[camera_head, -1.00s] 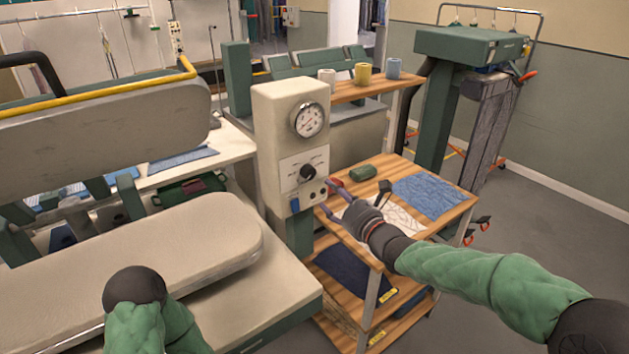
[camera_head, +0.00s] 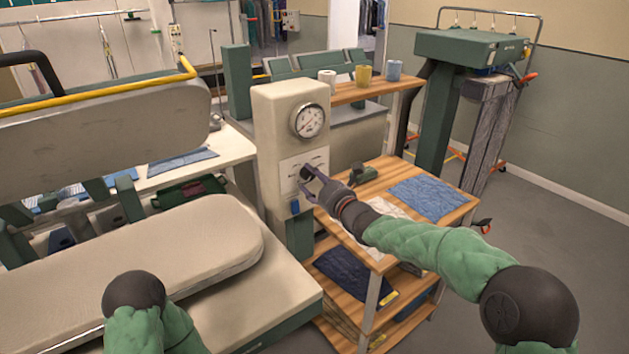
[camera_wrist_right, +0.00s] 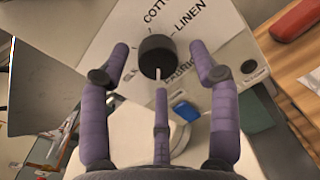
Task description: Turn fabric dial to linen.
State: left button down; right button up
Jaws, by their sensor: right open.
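The black fabric dial (camera_wrist_right: 158,57) sits on the white label plate (camera_wrist_right: 190,50) of the cream control box (camera_head: 272,125). In the right wrist view the plate shows the words LINEN, FABRIC and part of COTTON. The dial's white pointer line points down in that view, away from LINEN. In the wrist view the fingers (camera_wrist_right: 160,55) are apart from the dial's sides. My left gripper is out of view; only part of my left arm shows.
A round gauge (camera_head: 307,120) is above the dial. A blue part (camera_wrist_right: 186,111) is below it. A wooden cart (camera_head: 455,205) with folded cloth stands at the right, under my right arm. A padded press (camera_head: 180,250) fills the left.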

jog(key=c, duration=1.1)
jog(key=shift+f, duration=0.1)
jog(key=shift+c, duration=0.2)
